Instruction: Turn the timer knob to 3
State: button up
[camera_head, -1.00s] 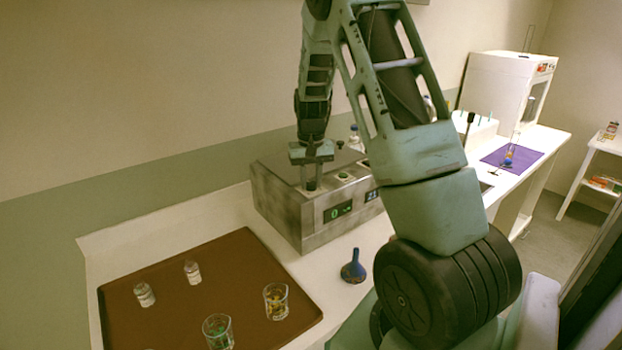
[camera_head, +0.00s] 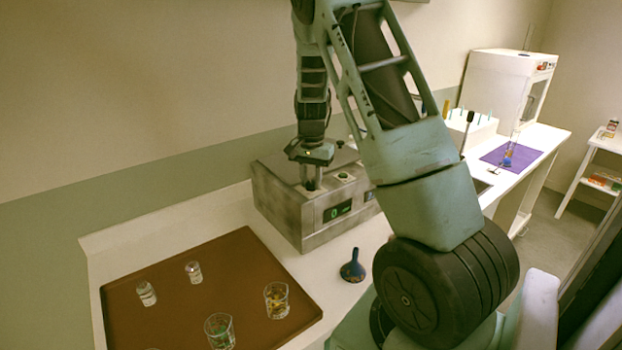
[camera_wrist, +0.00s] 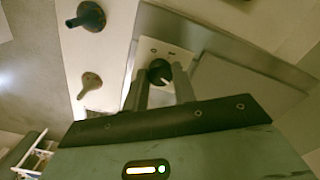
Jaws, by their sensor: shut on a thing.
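The timer knob (camera_wrist: 159,73) is a small round black knob with a light pointer mark, on a pale plate of the grey metal box (camera_head: 283,212). In the wrist view my gripper (camera_wrist: 161,78) has one finger on each side of the knob and is shut on it. In the head view my gripper (camera_head: 310,184) points down onto the box top, and its fingers hide the knob. A green display (camera_head: 337,211) on the box front seems to read 0. The number the pointer faces is too small to read.
A brown tray (camera_head: 215,280) with several glass vessels lies at the left. A second round fitting (camera_head: 343,177) is close to my gripper. A purple mat (camera_head: 512,157) lies farther right.

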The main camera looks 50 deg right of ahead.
aim_at(311, 183)
dwell(0.4)
jog(key=o, duration=1)
jog(key=shift+r, duration=0.1)
notch_tip(311, 183, up, 17)
jog(key=b, duration=0.3)
jog(key=shift+r, duration=0.15)
